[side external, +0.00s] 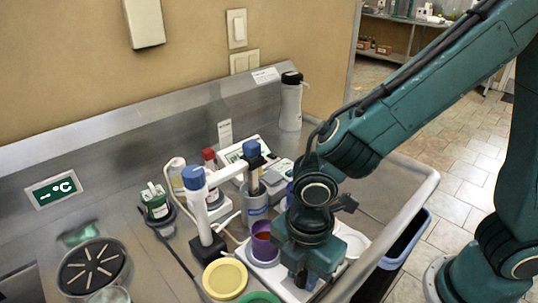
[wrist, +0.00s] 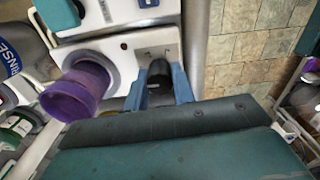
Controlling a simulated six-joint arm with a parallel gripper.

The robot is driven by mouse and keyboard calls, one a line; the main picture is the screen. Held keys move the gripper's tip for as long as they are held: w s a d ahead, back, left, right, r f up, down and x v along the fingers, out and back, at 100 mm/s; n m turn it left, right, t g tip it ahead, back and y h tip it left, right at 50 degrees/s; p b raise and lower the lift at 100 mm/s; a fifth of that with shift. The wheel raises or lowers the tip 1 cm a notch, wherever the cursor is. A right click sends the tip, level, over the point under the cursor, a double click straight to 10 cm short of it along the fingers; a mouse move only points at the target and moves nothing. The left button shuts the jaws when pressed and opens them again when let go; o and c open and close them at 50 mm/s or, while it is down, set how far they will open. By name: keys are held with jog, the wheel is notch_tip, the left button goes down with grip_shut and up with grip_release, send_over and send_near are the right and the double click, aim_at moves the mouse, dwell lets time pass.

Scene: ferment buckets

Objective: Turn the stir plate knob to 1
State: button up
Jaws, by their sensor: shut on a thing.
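The stir plate (wrist: 120,52) is a white box in the wrist view, with a purple vessel (wrist: 78,90) over its round top. Its black knob (wrist: 158,70) sits near the box's edge, between the two blue fingers of my gripper (wrist: 162,88). My gripper is shut on the knob. Small marks show on the panel just beyond the knob, too small to read. In the side view my gripper (side external: 306,278) points down at the front right of the bench and hides the knob. The purple vessel (side external: 264,244) stands just left of it there.
A yellow lid (side external: 225,278) and a green lid (side external: 259,298) lie left of my gripper. Blue-capped probes (side external: 194,178) and bottles crowd behind. The bench's raised right edge (side external: 400,215) is close, with a dark bin (side external: 392,262) beyond it.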

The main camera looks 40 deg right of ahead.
aim_at(303, 270)
jog(key=m, duration=1.1)
jog(key=shift+w, duration=0.1)
jog(key=shift+r, duration=0.1)
dwell(0.4)
jog(key=o, duration=1)
jog(key=shift+r, duration=0.1)
notch_tip(303, 270, up, 14)
jog(key=shift+f, duration=0.25)
jog(key=shift+d, duration=0.1)
